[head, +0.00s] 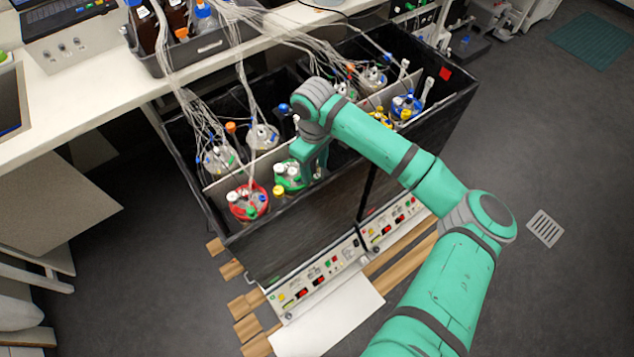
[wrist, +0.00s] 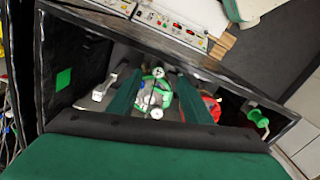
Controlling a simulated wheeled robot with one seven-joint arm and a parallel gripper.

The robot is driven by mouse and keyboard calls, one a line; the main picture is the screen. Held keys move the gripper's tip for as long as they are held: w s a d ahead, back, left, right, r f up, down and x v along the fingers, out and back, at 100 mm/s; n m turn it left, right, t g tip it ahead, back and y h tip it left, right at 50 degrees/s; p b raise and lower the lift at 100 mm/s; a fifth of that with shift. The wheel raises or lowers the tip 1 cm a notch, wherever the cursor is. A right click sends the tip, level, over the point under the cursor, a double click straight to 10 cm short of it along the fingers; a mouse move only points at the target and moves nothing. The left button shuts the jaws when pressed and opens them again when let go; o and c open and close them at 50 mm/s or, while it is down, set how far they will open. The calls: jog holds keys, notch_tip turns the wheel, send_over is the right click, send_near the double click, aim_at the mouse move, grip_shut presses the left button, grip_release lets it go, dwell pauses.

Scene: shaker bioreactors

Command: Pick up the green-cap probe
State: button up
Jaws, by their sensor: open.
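My gripper (head: 310,158) points down into the front part of the black shaker box (head: 300,235). In the wrist view my gripper (wrist: 158,88) is open, with one green finger on each side of a green-ringed vessel (wrist: 146,100); nothing is clearly held between them. White caps and a thin stem show on this vessel. In the head view the green-ringed vessel (head: 287,180) is just left of the gripper. A green-capped piece (wrist: 258,118) shows near the box wall at right in the wrist view; I cannot tell whether it is the green-cap probe.
A red-ringed vessel (head: 246,203) stands left of the green-ringed one, close to a finger in the wrist view. Several other vessels with tubes and cables stand behind the divider (head: 232,180). The box walls are close around. Control panels (head: 315,278) line the front.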

aim_at(317, 176)
jog(key=shift+f, duration=0.7)
jog(key=shift+s+d+f, duration=0.1)
jog(key=shift+d+f, duration=0.15)
jog(key=shift+f, duration=1.1)
jog(key=shift+d+f, duration=0.2)
jog(key=shift+f, duration=1.1)
grip_shut()
